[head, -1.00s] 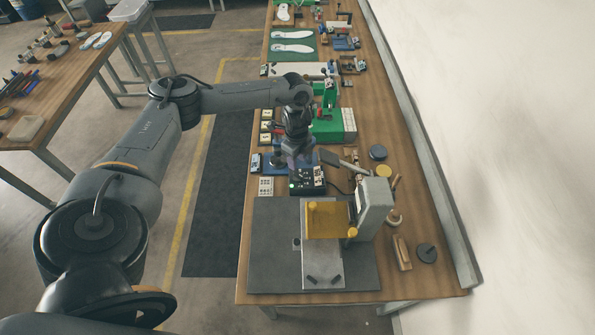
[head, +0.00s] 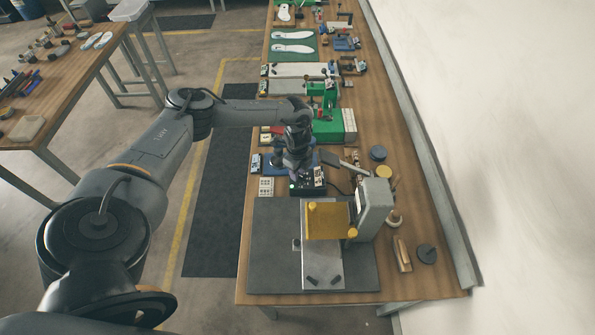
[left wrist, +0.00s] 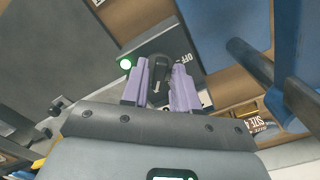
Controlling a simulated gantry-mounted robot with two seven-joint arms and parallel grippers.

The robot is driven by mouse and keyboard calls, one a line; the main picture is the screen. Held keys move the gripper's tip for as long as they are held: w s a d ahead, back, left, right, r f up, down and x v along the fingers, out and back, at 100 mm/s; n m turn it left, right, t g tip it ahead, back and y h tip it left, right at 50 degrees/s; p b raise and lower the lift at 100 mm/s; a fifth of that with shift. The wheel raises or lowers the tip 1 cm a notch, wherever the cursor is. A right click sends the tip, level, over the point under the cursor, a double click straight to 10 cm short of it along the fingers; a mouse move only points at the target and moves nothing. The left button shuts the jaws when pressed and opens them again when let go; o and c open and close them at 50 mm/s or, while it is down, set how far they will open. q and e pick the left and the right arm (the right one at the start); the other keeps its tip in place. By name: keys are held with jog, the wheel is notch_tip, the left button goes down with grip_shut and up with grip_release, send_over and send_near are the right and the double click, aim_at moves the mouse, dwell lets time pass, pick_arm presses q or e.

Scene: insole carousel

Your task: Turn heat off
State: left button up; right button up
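A black control box (head: 313,189) with a lit green lamp (head: 292,186) sits on the bench behind the heat press (head: 375,207). In the left wrist view the box carries a black knob (left wrist: 158,72) with a pale pointer mark, and the word OFF (left wrist: 187,59) is printed right of it. The lamp glows green left of the knob (left wrist: 125,64). My left gripper (head: 296,170) is low over the box. Its purple fingers (left wrist: 161,88) stand on either side of the knob; whether they press on it is unclear. My right gripper is out of view.
The press has a yellow plate (head: 328,222) over a pale slab, in front of the box. Green fixtures (head: 327,130) stand behind. A wall runs along the right.

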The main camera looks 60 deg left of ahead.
pick_arm(q)
grip_shut()
